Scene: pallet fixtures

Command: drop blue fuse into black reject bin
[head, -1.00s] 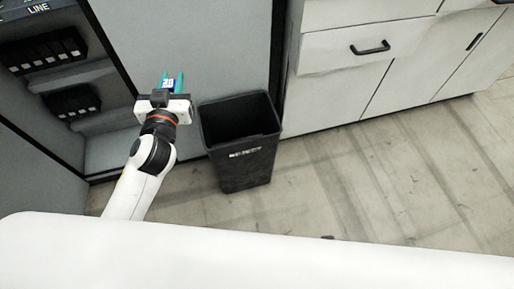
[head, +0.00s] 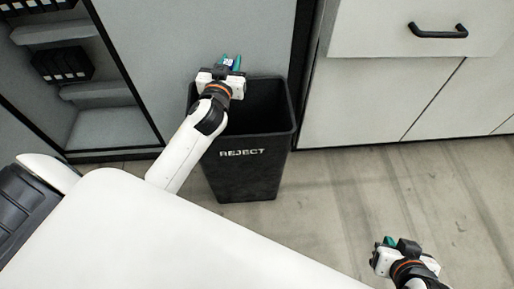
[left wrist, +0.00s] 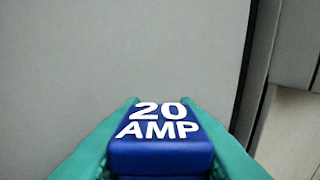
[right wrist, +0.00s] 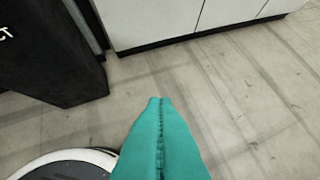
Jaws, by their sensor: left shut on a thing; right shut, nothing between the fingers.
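The blue fuse (left wrist: 160,150), marked "20 AMP", is held between the teal fingers of my left gripper (head: 231,63). In the head view the fuse (head: 228,62) shows small between the fingertips. The black reject bin (head: 246,175), lettered "REJECT", stands upright on the floor, its open top facing up. In the head view my left gripper overlaps the bin's back left rim; its exact height above it I cannot tell. My right gripper (head: 389,241) is shut and empty, low at the right; its closed fingers (right wrist: 160,135) fill the middle of the right wrist view.
A grey panel (head: 190,30) stands behind the bin. A shelf unit with black fuse-like blocks (head: 62,62) is at the left. White cabinets (head: 385,90) with a black handle stand at the right. The concrete floor (head: 340,190) right of the bin is clear.

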